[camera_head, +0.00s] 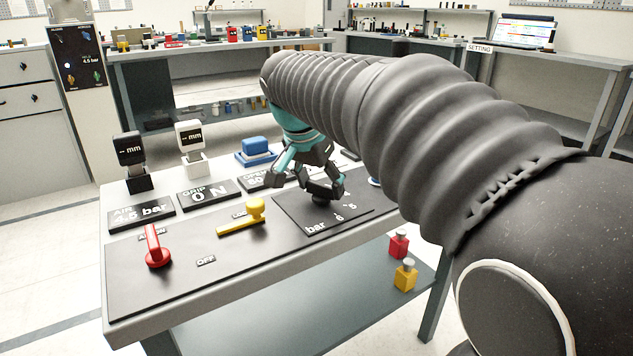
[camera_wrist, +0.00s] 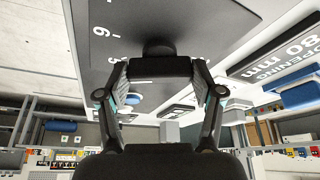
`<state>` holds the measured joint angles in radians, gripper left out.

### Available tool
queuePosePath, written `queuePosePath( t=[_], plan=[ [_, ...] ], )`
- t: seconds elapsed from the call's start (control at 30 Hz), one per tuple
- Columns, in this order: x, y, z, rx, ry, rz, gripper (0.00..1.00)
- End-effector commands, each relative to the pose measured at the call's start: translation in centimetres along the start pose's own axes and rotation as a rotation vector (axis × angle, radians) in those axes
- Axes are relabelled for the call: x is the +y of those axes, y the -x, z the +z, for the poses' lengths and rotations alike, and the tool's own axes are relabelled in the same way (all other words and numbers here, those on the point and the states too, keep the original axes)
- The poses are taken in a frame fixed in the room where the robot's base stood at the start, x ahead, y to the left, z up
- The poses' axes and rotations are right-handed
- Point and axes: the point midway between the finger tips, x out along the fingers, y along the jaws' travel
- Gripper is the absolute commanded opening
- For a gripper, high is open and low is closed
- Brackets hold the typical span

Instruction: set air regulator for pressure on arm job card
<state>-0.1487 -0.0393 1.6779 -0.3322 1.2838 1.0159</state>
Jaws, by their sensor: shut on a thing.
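The air regulator is a dark square plate (camera_head: 295,228) marked "bar" with a scale, lying on the bench. Its black knob (camera_head: 320,201) is mostly hidden by my gripper (camera_head: 322,189). The knob also shows in the wrist view (camera_wrist: 158,46), at the fingertips. My gripper comes down from above and is shut on the knob. The pointer's reading is hidden. The black AIR display (camera_head: 141,213) reads 4.5 bar.
A red lever (camera_head: 157,248) and a yellow lever (camera_head: 243,216) stand left of the plate on the bench (camera_head: 200,285). Behind are a GRIP display (camera_head: 209,192) reading 0 N, a blue block (camera_head: 256,146) and two "mm" gauges (camera_head: 130,149). Red and yellow bottles (camera_head: 405,275) stand on the lower shelf.

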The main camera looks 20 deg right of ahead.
Motion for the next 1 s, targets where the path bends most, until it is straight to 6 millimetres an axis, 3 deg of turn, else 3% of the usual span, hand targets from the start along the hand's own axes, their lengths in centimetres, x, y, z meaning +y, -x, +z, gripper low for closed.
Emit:
queuePosePath(
  t=[0.43, 0.47, 0.57, 1.0],
  plan=[
    [0.12, 0.02, 0.05, -0.002, -0.01, 0.008, 0.32],
    [0.12, 0.02, 0.05, -0.002, -0.01, 0.008, 0.69],
    [0.11, 0.03, 0.05, -0.002, -0.01, 0.007, 0.92],
    [-0.05, 0.7, 0.04, 0.0, -0.008, 0.003, 0.92]
  ],
)
